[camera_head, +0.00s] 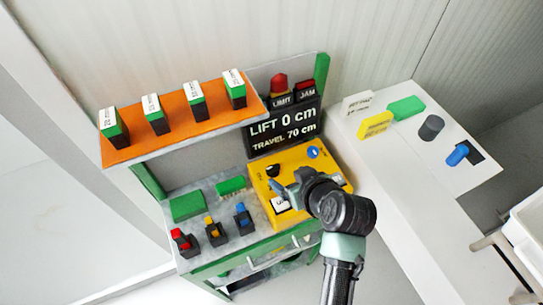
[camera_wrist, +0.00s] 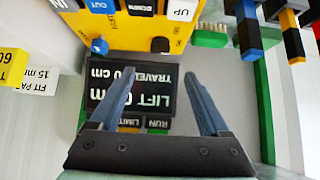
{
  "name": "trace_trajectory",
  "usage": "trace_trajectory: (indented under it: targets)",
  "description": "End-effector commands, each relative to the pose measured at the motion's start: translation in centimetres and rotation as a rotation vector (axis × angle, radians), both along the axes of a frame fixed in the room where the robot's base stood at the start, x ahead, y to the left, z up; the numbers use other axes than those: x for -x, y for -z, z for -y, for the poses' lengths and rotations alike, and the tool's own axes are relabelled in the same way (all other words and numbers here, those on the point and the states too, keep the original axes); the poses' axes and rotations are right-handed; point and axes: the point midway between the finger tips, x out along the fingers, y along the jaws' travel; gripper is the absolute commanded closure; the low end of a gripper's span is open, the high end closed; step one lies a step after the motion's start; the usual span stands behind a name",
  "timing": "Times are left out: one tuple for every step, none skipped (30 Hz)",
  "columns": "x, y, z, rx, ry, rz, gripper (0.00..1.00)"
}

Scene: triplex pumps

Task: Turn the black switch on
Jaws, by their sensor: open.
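The black switch (camera_head: 273,170) is a small dark knob at the back left of the yellow control panel (camera_head: 337,180). It also shows in the wrist view as a black knob (camera_wrist: 160,45) on the near edge of the panel. A blue knob (camera_head: 313,152) sits to its right in the head view; it is left of the switch in the wrist view (camera_wrist: 100,46). My gripper (camera_head: 285,188) is open and empty above the panel. In the wrist view the switch lies between and beyond my fingertips (camera_wrist: 160,75), with no visible contact.
A black display (camera_head: 284,128) reading "LIFT 0 cm, TRAVEL 70 cm" stands behind the panel. An orange shelf (camera_head: 180,118) with labelled blocks is at upper left. Red, yellow and blue clamp-like pieces (camera_head: 212,231) stand left of the panel. A white table (camera_head: 400,165) is at right.

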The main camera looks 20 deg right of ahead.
Motion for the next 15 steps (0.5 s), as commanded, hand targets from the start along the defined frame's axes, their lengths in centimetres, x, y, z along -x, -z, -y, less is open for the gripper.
trace_trajectory:
  targets:
    - [-0.6,0.5,-0.1,0.000,-0.003,-0.001,0.20]
    - [-1.0,0.9,-0.1,0.000,-0.003,-0.002,0.20]
    - [-1.5,1.3,-0.1,0.000,-0.003,0.000,0.20]
    - [-1.9,1.6,-0.2,0.000,-0.003,0.000,0.20]
    - [-2.3,2.0,-0.2,-0.001,-0.002,0.000,0.20]
    - [-2.8,2.4,-0.2,0.001,-0.002,0.001,0.20]
    - [-3.1,2.8,-0.2,0.000,-0.001,0.001,0.20]
    - [-3.5,3.1,-0.2,0.000,-0.001,0.002,0.20]
    - [-3.9,3.6,-0.2,0.000,-0.001,0.001,0.20]
    - [-4.3,3.8,-0.2,0.001,-0.001,0.002,0.20]
    - [-4.6,4.2,-0.3,0.001,-0.002,0.001,0.20]
    - [-5.0,4.7,-0.3,0.001,-0.001,0.002,0.20]
    - [-5.3,4.9,-0.3,0.001,-0.001,0.002,0.20]
    - [-5.7,5.2,-0.3,0.001,-0.001,0.003,0.20]
    - [-6.0,5.6,-0.3,0.001,-0.001,0.002,0.20]
